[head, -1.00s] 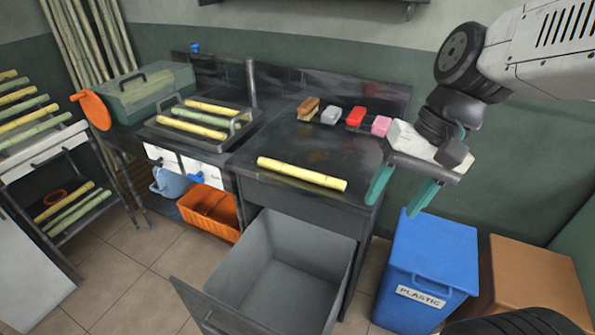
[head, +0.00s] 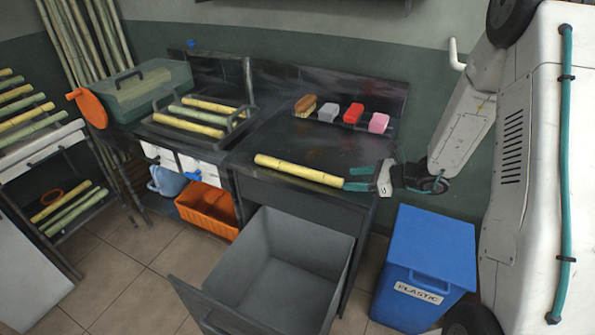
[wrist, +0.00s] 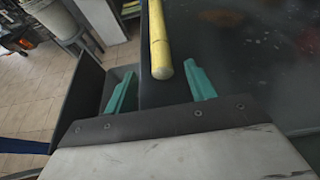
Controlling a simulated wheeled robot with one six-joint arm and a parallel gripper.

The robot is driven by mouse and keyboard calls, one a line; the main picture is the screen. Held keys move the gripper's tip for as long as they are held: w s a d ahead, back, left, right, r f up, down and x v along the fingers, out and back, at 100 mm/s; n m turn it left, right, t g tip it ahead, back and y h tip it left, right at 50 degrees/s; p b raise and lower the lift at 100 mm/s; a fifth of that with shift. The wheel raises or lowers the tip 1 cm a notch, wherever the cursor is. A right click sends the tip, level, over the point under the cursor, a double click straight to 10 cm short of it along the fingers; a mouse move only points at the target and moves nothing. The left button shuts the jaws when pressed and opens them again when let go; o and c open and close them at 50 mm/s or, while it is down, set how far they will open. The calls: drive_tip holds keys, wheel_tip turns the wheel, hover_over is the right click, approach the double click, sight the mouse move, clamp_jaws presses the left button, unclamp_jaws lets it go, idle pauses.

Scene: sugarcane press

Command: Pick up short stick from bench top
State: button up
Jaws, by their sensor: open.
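The short stick (head: 298,170) is a yellow cane piece lying along the front edge of the dark bench top (head: 330,145). My gripper (head: 350,180) is at the right end of the stick, low over the bench's front right corner. The fingers look apart from the stick, and nothing is held.
An open grey drawer (head: 285,270) juts out below the bench. A blue plastic bin (head: 425,265) stands to its right. A brush (head: 306,105) and several sponges (head: 353,113) sit at the bench's back. A tray (head: 160,126) with cane sticks is at left.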

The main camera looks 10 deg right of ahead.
sight(339, 178)
drive_tip(key=shift+w+a+f, duration=0.1)
drive_tip(key=shift+w+f, duration=0.15)
drive_tip(key=shift+f, duration=0.15)
drive_tip(key=x, duration=0.7)
drive_tip(key=shift+w+a+r, duration=0.1)
drive_tip(key=shift+a+r, duration=0.05)
drive_tip(key=shift+c, duration=0.4)
clamp_jaws()
drive_tip(key=shift+r, duration=0.1)
